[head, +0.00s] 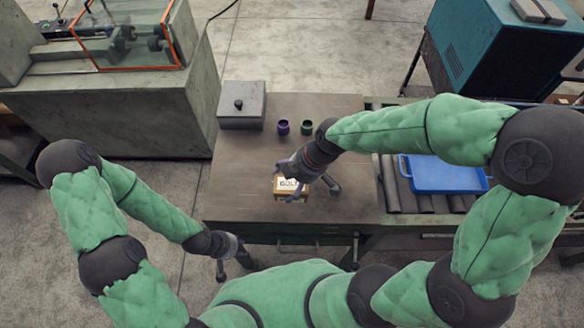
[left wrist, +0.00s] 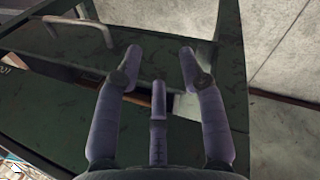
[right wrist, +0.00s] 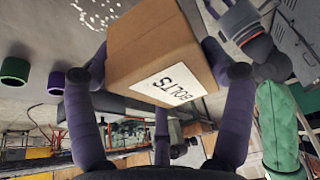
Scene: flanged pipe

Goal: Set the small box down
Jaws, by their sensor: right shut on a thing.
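The small box (head: 291,186) is brown cardboard with a white BOLTS label. My right gripper (head: 311,185) is shut on it over the middle of the table; I cannot tell whether the box touches the tabletop. In the right wrist view the box (right wrist: 150,45) sits between the fingers, its label towards the palm. My left gripper (head: 237,270) is in front of the table's near edge, low on the left. In the left wrist view its fingers (left wrist: 160,55) are spread with nothing between them, facing a dark green surface.
The table (head: 235,185) has free room around the box. A grey case (head: 242,108), a purple cup (head: 283,127) and a green cup (head: 306,127) stand at its back. A blue tray (head: 445,175) rests on rollers (head: 395,190) to the right.

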